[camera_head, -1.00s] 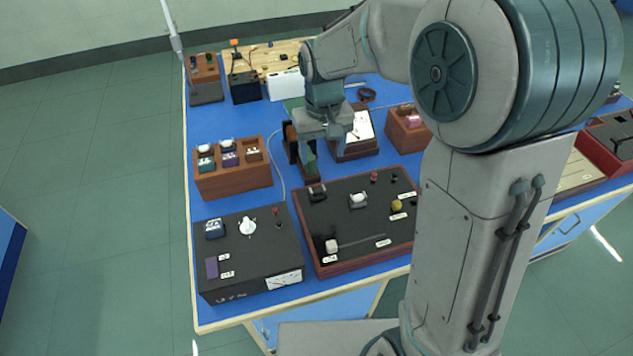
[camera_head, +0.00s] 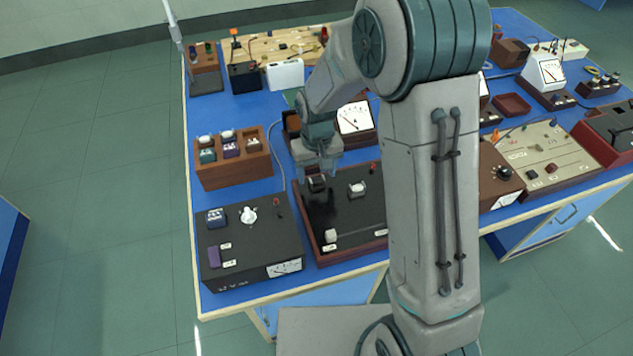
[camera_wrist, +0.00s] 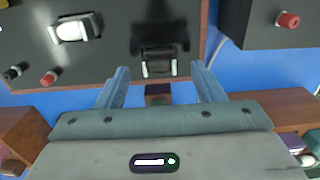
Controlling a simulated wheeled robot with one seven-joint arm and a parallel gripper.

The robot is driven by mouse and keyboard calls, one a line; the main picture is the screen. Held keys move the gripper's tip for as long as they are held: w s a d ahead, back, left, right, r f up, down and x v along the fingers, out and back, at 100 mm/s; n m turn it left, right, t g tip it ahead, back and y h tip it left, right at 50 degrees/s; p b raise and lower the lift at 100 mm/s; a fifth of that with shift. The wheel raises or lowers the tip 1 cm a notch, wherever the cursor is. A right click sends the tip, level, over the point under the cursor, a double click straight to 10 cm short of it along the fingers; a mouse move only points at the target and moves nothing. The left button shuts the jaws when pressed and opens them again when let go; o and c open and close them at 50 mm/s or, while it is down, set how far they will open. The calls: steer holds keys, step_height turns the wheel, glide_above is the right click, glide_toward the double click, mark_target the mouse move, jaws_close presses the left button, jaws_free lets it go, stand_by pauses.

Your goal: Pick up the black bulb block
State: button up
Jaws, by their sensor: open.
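The black bulb block (camera_head: 316,184) sits near the back left corner of the black panel in the wooden frame (camera_head: 335,215). It also shows in the wrist view (camera_wrist: 158,67) as a dark block with a pale bar, at the panel's edge. My gripper (camera_head: 318,174) is open and empty just above and behind the block. In the wrist view my gripper's two fingers (camera_wrist: 160,72) stand apart, with the block between their tips in the picture. I cannot tell whether the fingers touch it.
A white-topped block (camera_head: 357,188) and a red terminal (camera_head: 373,168) stand on the same panel. A wooden rack (camera_head: 232,172) with several blocks stands at left. A black meter box (camera_head: 250,255) is close at front left. A white-faced meter (camera_head: 354,117) stands behind.

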mark_target(317, 184)
steer(key=shift+f, duration=1.35)
steer(key=shift+c, duration=0.3)
steer(key=c, duration=1)
steer(key=shift+r, duration=0.1)
